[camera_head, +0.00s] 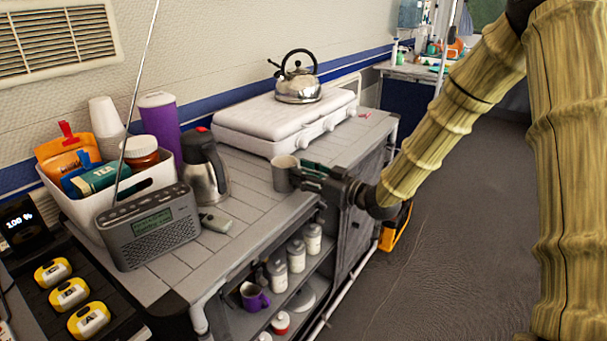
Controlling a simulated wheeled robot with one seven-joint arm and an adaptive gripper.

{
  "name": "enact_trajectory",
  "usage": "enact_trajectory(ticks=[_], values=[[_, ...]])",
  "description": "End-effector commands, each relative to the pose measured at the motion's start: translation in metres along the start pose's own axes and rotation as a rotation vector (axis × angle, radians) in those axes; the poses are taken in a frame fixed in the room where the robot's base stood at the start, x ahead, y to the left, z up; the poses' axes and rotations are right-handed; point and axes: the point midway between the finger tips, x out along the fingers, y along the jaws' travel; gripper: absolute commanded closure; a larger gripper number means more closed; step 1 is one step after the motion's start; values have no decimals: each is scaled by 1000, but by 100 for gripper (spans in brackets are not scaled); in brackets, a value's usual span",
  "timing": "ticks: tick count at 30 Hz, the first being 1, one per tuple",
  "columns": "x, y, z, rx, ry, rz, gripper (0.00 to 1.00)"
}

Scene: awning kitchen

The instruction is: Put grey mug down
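The grey mug (283,173) is at the front edge of the grey slatted counter (255,205), just in front of the white stove. It looks upright. My gripper (302,174) reaches in from the right, and its dark fingers are at the mug's right side. The fingers overlap the mug's side in this view. I cannot tell whether they are closed on it, or whether the mug's base touches the counter.
A white camp stove (265,124) with a steel kettle (298,82) stands behind the mug. A steel flask (204,168), a radio (150,226) and a white bin (150,177) stand to the left. Shelves below hold a purple mug (254,297). Bare counter lies left of the mug.

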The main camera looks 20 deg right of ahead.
Motion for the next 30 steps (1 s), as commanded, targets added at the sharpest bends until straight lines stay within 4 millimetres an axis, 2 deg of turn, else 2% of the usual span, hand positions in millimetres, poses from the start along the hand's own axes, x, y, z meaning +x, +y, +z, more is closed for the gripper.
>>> enact_trajectory(ticks=[3, 7, 21, 30], values=[[0, 0, -4, -1, 1, 0, 65], [-12, 1, -3, 1, 0, 2, 65], [-94, 0, -4, 1, 2, 2, 65], [-119, 0, -3, 0, 0, 1, 65]])
